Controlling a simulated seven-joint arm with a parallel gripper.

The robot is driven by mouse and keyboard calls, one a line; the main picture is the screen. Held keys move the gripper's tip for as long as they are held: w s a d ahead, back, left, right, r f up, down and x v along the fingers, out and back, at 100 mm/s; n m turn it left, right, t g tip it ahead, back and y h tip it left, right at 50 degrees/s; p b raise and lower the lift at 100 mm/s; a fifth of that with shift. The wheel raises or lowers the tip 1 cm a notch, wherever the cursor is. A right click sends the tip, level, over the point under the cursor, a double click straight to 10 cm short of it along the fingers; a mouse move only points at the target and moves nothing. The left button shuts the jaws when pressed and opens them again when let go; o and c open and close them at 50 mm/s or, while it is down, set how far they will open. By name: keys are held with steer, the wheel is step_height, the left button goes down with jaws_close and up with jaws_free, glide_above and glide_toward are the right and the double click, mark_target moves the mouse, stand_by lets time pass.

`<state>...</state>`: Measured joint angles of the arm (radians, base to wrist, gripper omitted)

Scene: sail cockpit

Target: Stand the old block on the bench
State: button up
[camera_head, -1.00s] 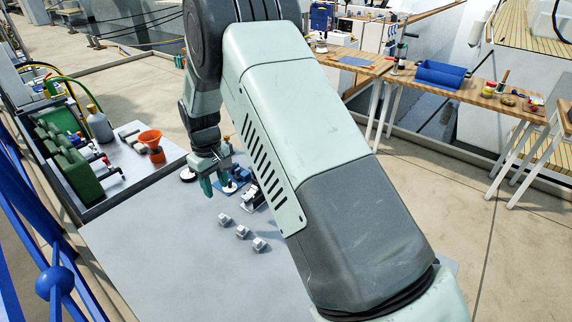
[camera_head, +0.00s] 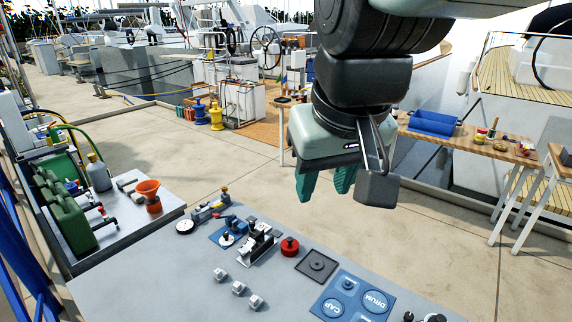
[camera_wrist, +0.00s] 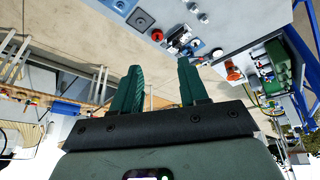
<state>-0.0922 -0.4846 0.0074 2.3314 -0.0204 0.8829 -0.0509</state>
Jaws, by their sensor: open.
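My gripper (camera_head: 324,190) hangs in the air above and beyond the far edge of the grey bench (camera_head: 140,275). Its two teal fingers are apart, with nothing visible between them; they also show in the wrist view (camera_wrist: 156,80). A black-and-silver fitting (camera_head: 259,242) stands on the bench, left of a red round part (camera_head: 290,246). A blue plate with a small part on it (camera_head: 228,235) lies left of the fitting. I cannot tell for sure which thing is the old block.
Several small grey pieces (camera_head: 239,287) lie on the bench. A black square pad (camera_head: 317,265) and a blue panel marked DRUM and CAP (camera_head: 352,297) lie to the right. An orange funnel (camera_head: 148,190) stands left. A wooden table (camera_head: 480,142) holds a blue tray (camera_head: 433,122).

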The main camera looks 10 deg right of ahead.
steer(key=s+d+m, duration=0.1)
steer(key=s+d, duration=0.1)
steer(key=s, duration=0.4)
steer(key=shift+s+f+t, duration=0.25)
steer(key=shift+f+t, duration=0.15)
steer(key=shift+f, duration=0.05)
steer(key=shift+o, duration=0.4)
stand_by(0.5)
